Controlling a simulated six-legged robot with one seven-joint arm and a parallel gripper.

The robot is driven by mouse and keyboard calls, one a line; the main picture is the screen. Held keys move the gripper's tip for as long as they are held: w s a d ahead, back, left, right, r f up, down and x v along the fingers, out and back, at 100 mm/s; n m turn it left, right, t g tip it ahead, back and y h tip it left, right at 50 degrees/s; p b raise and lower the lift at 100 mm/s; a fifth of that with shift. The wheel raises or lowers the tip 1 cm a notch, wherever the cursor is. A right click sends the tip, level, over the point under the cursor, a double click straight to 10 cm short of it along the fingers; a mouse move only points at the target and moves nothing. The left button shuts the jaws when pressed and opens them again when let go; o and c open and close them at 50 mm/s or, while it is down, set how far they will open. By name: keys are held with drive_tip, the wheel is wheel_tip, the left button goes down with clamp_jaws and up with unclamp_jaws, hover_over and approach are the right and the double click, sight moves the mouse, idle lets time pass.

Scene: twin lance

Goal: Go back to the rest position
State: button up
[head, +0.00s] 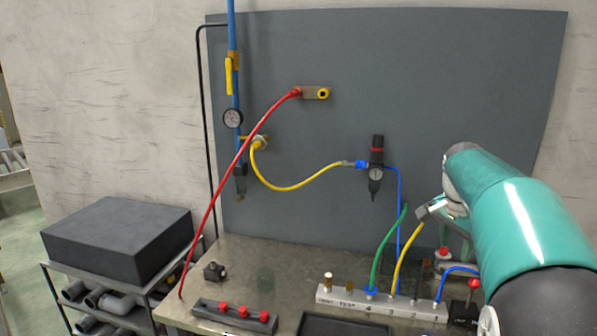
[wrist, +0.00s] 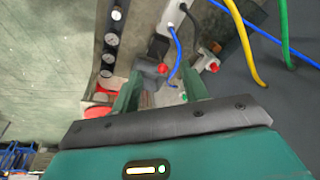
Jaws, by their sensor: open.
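My teal arm reaches in from the right of the head view. My gripper (head: 452,238) hangs over the right end of the bench, near the grey manifold block (head: 372,302); the arm partly hides it. In the wrist view my gripper (wrist: 160,92) shows two green fingers spread apart, with nothing held between them. A grey block with a red knob (wrist: 160,69) lies beyond the fingertips; I cannot tell the exact gap.
Green (head: 385,250), yellow (head: 403,258) and blue hoses rise from the manifold near my gripper. A black box with a red lever (head: 465,311) stands beside it. A red hose (head: 237,165) crosses the grey back panel (head: 480,70). The bench's left-middle (head: 290,270) is mostly clear.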

drive_tip(key=s+a+n+t+y, duration=0.2)
drive_tip(key=s+a+n, duration=0.5)
drive_tip(key=s+a, duration=0.65)
drive_tip(key=s+a+f+n, duration=0.2)
drive_tip(key=s+f+n, duration=0.1)
drive_tip(key=s, duration=0.3)
drive_tip(key=s+a+f+n+t, duration=0.1)
drive_tip(key=s+a+f+n, duration=0.2)
drive_tip(key=s, duration=0.4)
drive_tip(key=shift+s+a+f+t, duration=0.15)
drive_tip(key=shift+a+f+t, duration=0.05)
drive_tip(key=shift+f+t, duration=0.1)
idle(1.5)
drive_tip(key=shift+c, duration=0.8)
